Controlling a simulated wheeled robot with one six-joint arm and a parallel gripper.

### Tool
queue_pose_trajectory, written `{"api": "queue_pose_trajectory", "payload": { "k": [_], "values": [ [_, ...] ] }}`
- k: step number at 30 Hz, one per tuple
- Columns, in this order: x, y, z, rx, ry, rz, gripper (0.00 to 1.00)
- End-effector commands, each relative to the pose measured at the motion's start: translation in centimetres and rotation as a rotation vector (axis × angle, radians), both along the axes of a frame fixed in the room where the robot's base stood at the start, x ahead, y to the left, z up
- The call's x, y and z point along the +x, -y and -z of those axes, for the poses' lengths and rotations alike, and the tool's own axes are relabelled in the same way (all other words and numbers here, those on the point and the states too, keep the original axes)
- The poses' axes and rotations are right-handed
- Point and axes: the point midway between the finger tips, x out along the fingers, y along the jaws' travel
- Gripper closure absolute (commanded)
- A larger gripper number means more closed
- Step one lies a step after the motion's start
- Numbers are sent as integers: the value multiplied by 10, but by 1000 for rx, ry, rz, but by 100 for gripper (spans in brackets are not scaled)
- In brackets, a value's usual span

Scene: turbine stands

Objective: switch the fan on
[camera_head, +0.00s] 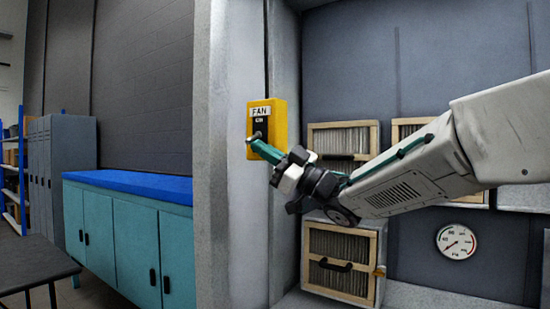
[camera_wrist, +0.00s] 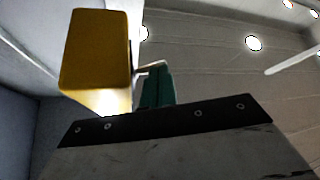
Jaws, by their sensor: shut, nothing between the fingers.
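The yellow fan switch box (camera_head: 282,123) is mounted on the grey wall post in the head view. It has a white "FAN" label (camera_head: 261,111) and a small dark sign below it. My gripper (camera_head: 251,143) has teal fingers that are shut and empty, with the tips at the lower front of the box. The switch lever is mostly hidden by the fingertips, and I cannot tell whether they touch it. In the wrist view the yellow box (camera_wrist: 97,50) is at upper left, and the teal fingers (camera_wrist: 157,86) are just right of it.
Wood-framed filters (camera_head: 340,262) and a round gauge (camera_head: 457,242) are on the wall at right, behind my arm. A teal cabinet with a blue top (camera_head: 130,184) stands left of the post. Grey lockers (camera_head: 60,150) are farther left.

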Motion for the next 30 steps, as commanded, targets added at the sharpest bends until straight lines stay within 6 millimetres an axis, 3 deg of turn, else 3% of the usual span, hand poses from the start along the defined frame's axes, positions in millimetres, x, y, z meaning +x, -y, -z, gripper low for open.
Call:
{"api": "queue_pose_trajectory", "payload": {
  "k": [30],
  "values": [
    [-3, -3, -4, 63, -81, 0, 100]
  ]
}}
